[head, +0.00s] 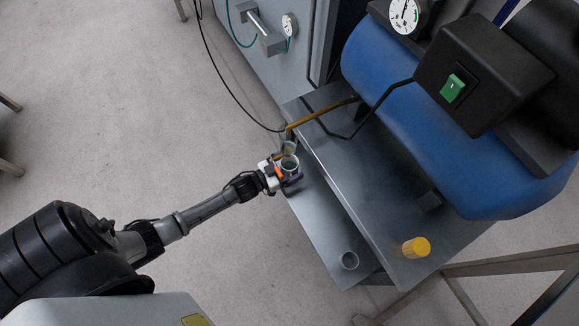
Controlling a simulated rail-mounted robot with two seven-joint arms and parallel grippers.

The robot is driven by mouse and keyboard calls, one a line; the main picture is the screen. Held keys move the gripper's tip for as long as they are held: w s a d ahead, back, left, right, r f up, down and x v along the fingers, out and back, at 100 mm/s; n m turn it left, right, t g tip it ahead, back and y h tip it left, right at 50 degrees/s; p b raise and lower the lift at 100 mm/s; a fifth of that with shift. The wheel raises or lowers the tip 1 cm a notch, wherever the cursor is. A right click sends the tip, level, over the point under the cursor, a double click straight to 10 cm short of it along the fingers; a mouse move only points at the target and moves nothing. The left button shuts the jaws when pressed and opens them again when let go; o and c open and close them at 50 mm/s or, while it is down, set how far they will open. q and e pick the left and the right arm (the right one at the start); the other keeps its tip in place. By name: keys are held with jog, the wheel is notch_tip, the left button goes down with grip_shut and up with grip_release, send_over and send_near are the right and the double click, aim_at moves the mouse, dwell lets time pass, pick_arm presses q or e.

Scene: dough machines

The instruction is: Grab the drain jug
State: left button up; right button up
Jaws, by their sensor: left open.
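A small translucent greenish jug (289,163), which looks like the drain jug, stands below the end of the brass drain pipe (322,112) at the left edge of the lower metal shelf. My left gripper (287,173) is at this jug, with its open fingers close around or beside it. I cannot tell whether the fingers touch it. The gripper covers part of the jug's lower side. My right gripper is not in view.
A blue compressor tank (400,90) with a black switch box (480,75) stands on the upper metal shelf (365,175). A yellow cap (416,247) sits on that shelf's front corner.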

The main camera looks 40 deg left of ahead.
pick_arm(q)
jog(key=c, duration=1)
jog(key=shift+c, duration=1)
jog(key=shift+r, duration=0.1)
